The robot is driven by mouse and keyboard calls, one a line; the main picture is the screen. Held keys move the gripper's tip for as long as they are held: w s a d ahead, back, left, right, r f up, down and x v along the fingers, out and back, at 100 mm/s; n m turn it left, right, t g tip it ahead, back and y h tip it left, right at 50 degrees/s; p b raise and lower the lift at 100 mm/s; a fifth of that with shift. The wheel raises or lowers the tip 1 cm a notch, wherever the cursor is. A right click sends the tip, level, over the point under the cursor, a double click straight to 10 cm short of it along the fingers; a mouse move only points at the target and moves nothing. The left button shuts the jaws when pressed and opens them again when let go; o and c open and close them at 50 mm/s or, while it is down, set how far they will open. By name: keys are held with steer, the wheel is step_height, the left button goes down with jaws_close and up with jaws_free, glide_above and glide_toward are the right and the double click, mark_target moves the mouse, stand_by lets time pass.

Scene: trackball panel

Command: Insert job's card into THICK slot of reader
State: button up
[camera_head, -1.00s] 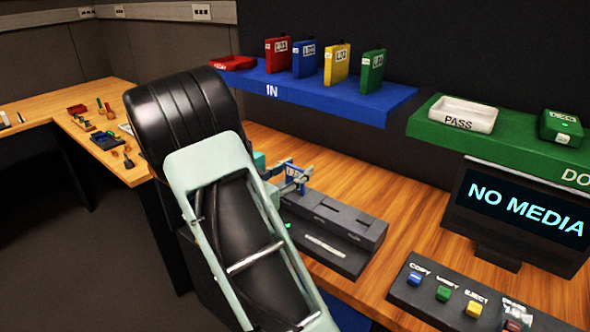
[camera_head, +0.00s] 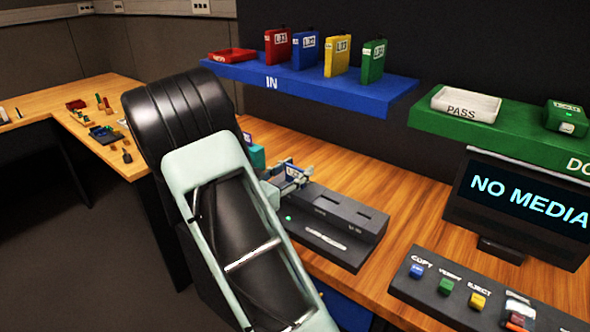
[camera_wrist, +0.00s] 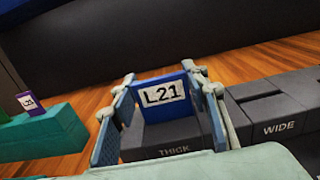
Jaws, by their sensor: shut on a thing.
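My gripper (camera_wrist: 163,108) is shut on a blue card (camera_wrist: 150,112) labelled L21, with one finger at each side edge. The card stands upright at the THICK part of the dark grey reader (camera_wrist: 245,118), in line with the THICK label. I cannot tell whether its lower edge is inside the slot, as the slot mouth is hidden. In the head view my gripper (camera_head: 290,174) is over the left end of the reader (camera_head: 350,212), and my arm hides part of that area. A green light shows on the reader.
A monitor (camera_head: 522,203) reads NO MEDIA. A button panel (camera_head: 435,292) is at the front right. Several coloured cases stand on the blue IN shelf (camera_head: 225,72). A white PASS tray (camera_head: 466,104) sits on the green shelf. A teal block (camera_wrist: 55,132) lies left of my gripper.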

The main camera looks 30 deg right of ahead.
steer(key=shift+f+b, duration=0.5)
steer(key=shift+f, duration=0.3)
steer(key=o, duration=1.3)
steer(key=shift+c, duration=0.2)
steer(key=v, duration=1.2)
steer(key=shift+s, duration=0.1)
